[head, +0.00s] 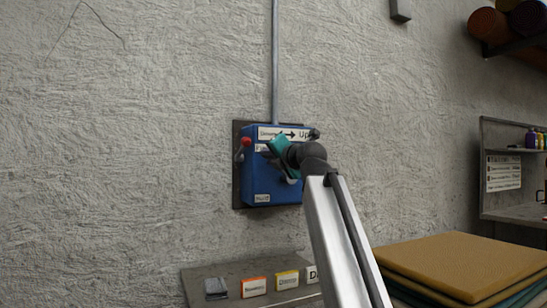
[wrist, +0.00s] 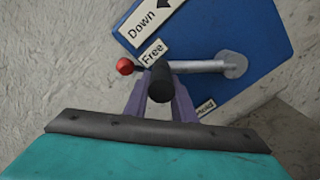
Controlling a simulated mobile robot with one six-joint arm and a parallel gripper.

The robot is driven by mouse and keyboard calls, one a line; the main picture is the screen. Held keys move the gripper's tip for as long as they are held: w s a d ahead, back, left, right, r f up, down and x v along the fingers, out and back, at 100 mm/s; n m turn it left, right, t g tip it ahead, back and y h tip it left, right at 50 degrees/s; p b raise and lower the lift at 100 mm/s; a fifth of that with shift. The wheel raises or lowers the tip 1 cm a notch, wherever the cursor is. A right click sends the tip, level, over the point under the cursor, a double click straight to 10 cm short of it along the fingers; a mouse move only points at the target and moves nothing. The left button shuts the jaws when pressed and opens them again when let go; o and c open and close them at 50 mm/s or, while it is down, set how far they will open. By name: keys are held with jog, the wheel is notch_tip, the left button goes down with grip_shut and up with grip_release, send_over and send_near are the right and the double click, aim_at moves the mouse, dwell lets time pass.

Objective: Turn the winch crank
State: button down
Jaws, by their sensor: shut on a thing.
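The winch is a blue box (head: 262,180) on a dark backing plate on the wall. Its upper label shows an arrow and "Up". In the wrist view the blue face (wrist: 262,30) carries the words "Down" and "Free". The silver crank arm (wrist: 205,67) runs left from a round hub to a black handle (wrist: 160,80). My gripper (wrist: 160,92) is shut on that handle, with purple fingers on both sides. In the head view my gripper (head: 280,147) covers part of the box's front and mostly hides the crank. A red-knobbed lever (head: 245,143) is at the box's left side; its knob (wrist: 124,66) shows beside the handle.
A grey conduit (head: 275,60) rises from the box. Below stands a grey surface (head: 225,279) with several small labelled blocks. Folded mats (head: 455,262) are stacked at lower right. A shelf unit (head: 510,212) stands farther right. The wall left of the box is clear.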

jog(key=shift+w+d+f, duration=0.2)
jog(key=shift+d+f, duration=0.15)
dwell(0.8)
jog(key=c, duration=1.9)
grip_release()
jog(key=o, duration=0.4)
jog(key=shift+w+d, duration=0.1)
jog(key=shift+w, duration=0.1)
jog(key=shift+s, duration=0.1)
jog(key=shift+a, duration=0.2)
jog(key=shift+s+r, duration=0.1)
jog(key=shift+s, duration=0.1)
jog(key=shift+p+v, duration=0.45)
jog(key=shift+v, duration=0.75)
jog(key=shift+p+v, duration=1.35)
jog(key=shift+v, duration=4.2)
jog(key=shift+d, duration=0.15)
